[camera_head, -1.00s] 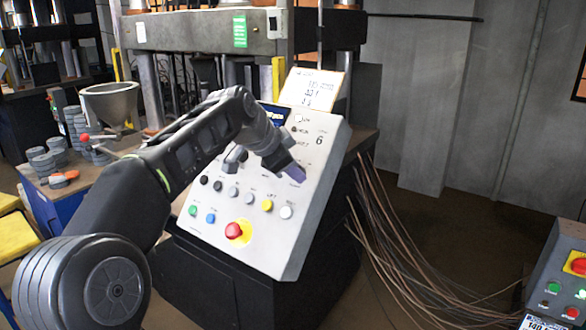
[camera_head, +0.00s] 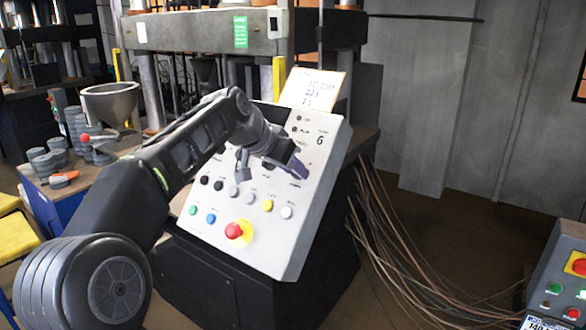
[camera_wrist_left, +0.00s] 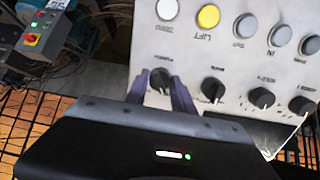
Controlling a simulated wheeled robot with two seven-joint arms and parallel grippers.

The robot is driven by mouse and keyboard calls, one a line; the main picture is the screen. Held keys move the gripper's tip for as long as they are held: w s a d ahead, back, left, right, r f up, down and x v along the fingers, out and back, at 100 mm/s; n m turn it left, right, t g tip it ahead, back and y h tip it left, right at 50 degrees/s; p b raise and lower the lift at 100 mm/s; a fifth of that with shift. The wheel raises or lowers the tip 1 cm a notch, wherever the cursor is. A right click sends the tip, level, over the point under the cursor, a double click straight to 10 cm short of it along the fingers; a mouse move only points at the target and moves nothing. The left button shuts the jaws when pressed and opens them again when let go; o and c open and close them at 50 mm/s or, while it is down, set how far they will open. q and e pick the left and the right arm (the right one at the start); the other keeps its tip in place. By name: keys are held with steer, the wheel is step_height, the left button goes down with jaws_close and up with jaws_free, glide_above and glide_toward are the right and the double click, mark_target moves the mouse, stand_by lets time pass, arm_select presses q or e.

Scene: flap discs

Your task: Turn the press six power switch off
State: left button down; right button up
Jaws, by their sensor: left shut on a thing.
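The press six control panel (camera_head: 262,235) is a tilted white box marked 6, with coloured buttons in its lower part. My left gripper (camera_head: 299,170) is at the panel's right side, below the 6. In the left wrist view, the purple fingers of my left gripper (camera_wrist_left: 161,92) are on either side of a black rotary knob, the power switch (camera_wrist_left: 160,78), and closed on it. The label above the knob is upside down and reads like POWER. In the head view the gripper hides the switch. My right gripper is not in view.
More black knobs (camera_wrist_left: 213,89) stand in a row beside the switch. A red emergency button (camera_head: 234,230) is low on the panel. Cables (camera_head: 385,240) hang to its right. Another control box (camera_head: 560,270) stands at the right edge. A hopper (camera_head: 110,103) is at the left.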

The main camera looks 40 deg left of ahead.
arm_select(q)
steer(key=c, duration=1.1)
jaws_free()
steer(key=shift+s+r, duration=0.1)
steer(key=b+v, duration=0.1)
steer(key=v, duration=0.6)
steer(key=shift+s+r, duration=0.15)
steer(key=shift+s, duration=0.1)
